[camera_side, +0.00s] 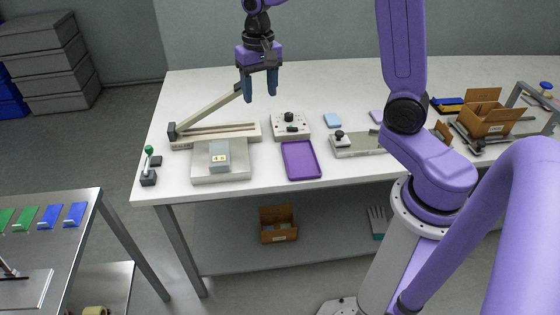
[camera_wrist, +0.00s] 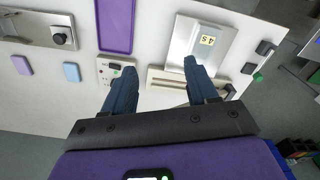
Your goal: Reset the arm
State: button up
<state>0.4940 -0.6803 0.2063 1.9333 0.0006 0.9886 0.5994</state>
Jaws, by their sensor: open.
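My gripper (camera_side: 259,85) hangs fingers down above the back left part of the white table (camera_side: 220,95), with nothing between its blue fingers. It is open. In the wrist view the two fingers (camera_wrist: 160,85) stand apart over the table, the left one by the control box and the right one by the scale. In the side view my gripper is above and behind the control box (camera_side: 290,125), close to the raised arm of the beige sealer (camera_side: 215,132). I cannot tell the exact gap to that arm.
A scale (camera_side: 221,174) bearing a grey block, a purple tray (camera_side: 301,160) and a joystick lever (camera_side: 148,165) stand toward the table's front left. A blue block (camera_side: 332,120), a knobbed fixture (camera_side: 355,146) and a cardboard box (camera_side: 490,115) lie to the right. The back left tabletop is bare.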

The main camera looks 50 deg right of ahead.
jog(key=s+a+n, duration=0.3)
jog(key=s+n, duration=0.2)
jog(key=s, duration=0.2)
jog(key=s+a+n, duration=0.4)
jog(key=s, duration=0.3)
jog(key=s+d+n, duration=0.1)
jog(key=s+n, duration=0.7)
jog(key=s, duration=0.5)
jog(key=shift+s+d+f, duration=0.25)
jog(key=shift+s+f, duration=0.15)
